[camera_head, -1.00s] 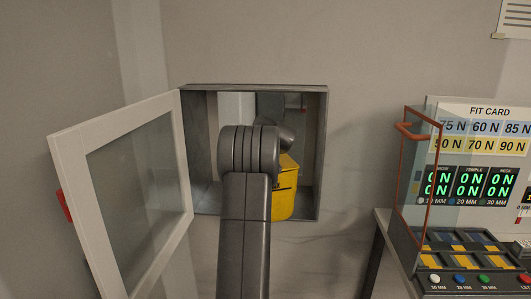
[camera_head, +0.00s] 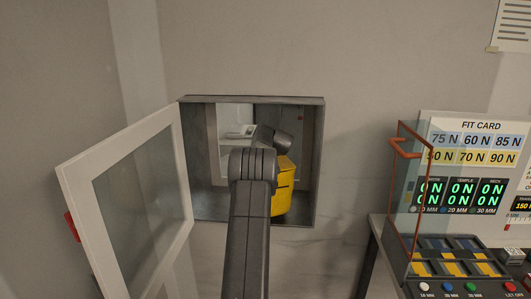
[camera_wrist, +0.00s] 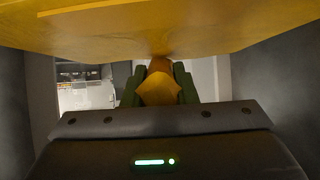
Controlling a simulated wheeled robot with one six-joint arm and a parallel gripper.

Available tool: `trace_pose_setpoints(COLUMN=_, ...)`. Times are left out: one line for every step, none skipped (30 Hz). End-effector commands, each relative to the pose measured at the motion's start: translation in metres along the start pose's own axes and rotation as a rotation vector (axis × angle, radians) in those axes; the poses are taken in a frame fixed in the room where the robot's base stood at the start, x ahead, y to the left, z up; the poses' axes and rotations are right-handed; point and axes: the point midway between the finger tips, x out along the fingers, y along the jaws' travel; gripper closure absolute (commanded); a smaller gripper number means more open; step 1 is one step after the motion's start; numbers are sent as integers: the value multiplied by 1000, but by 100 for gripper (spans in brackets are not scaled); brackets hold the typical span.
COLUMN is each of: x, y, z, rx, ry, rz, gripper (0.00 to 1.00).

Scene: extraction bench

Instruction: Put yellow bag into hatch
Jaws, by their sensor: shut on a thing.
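The yellow bag (camera_head: 285,188) is inside the grey-framed wall hatch (camera_head: 319,150), at its right side, partly behind my arm. In the wrist view the bag's yellow body (camera_wrist: 240,25) spans the top of the picture, and a narrower yellow part runs down between the green fingers. My gripper (camera_wrist: 159,84) is shut on that part. In the head view my gripper is hidden behind my arm. The hatch's white-framed glass door (camera_head: 130,195) stands swung open to the left. Whether the bag touches the hatch floor cannot be told.
A bench with a fit card panel (camera_head: 475,145), lit displays and coloured buttons stands at the right. A clear guard with an orange frame (camera_head: 398,190) stands at its left edge. The hatch's grey side walls are close on both sides in the wrist view.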

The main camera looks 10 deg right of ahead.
Motion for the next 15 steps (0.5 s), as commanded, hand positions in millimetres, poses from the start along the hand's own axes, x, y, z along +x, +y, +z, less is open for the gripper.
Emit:
trace_pose_setpoints(x=-1, y=2, z=-9, rx=-1, ry=5, rz=2, gripper=100)
trace_pose_setpoints(x=1, y=3, z=-10, rx=-1, ry=5, rz=2, gripper=100)
trace_pose_setpoints(x=3, y=4, z=-12, rx=-1, ry=6, rz=2, gripper=100)
trace_pose_setpoints(x=4, y=5, z=-12, rx=-1, ry=6, rz=2, gripper=100)
trace_pose_setpoints(x=6, y=6, z=-13, rx=-1, ry=6, rz=2, gripper=100)
trace_pose_setpoints(x=8, y=7, z=-15, rx=-1, ry=6, rz=2, gripper=100)
trace_pose_setpoints(x=10, y=8, z=-16, rx=-1, ry=6, rz=2, gripper=100)
trace_pose_setpoints(x=14, y=9, z=-15, rx=-2, ry=7, rz=2, gripper=100)
trace_pose_setpoints(x=17, y=10, z=-17, rx=-3, ry=8, rz=2, gripper=100)
trace_pose_setpoints(x=18, y=11, z=-18, rx=-4, ry=7, rz=2, gripper=100)
trace_pose_setpoints(x=20, y=12, z=-19, rx=-4, ry=7, rz=2, gripper=100)
trace_pose_setpoints(x=23, y=13, z=-21, rx=-3, ry=8, rz=2, gripper=100)
trace_pose_setpoints(x=24, y=14, z=-22, rx=-2, ry=8, rz=2, gripper=100)
trace_pose_setpoints(x=26, y=15, z=-23, rx=-2, ry=7, rz=2, gripper=100)
trace_pose_setpoints(x=28, y=16, z=-25, rx=-3, ry=8, rz=2, gripper=100)
